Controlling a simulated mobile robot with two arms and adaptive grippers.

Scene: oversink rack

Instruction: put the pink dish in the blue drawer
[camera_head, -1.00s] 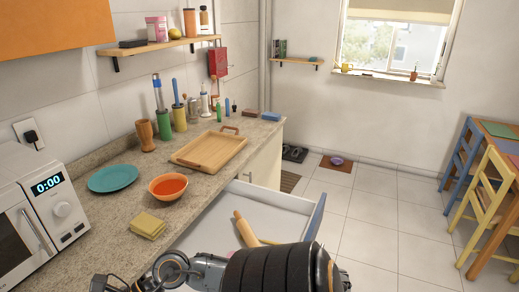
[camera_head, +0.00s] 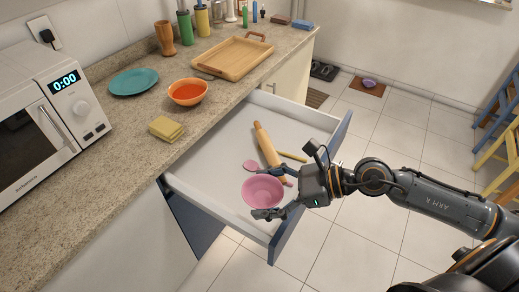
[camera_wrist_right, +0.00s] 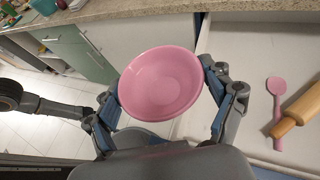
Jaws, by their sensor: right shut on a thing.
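The pink dish (camera_head: 262,190), a round bowl, is at the front end of the open drawer in the head view. My right gripper (camera_head: 266,194) is shut on it, with one finger at each side of the rim. The dish is upright or nearly so. In the wrist view the dish (camera_wrist_right: 160,83) sits between the two blue-padded fingers. The blue drawer (camera_head: 291,232) is pulled out, with a blue front and white inside.
On the counter above are a yellow sponge stack (camera_head: 166,128), an orange bowl (camera_head: 187,92) and a wooden tray (camera_head: 234,58).

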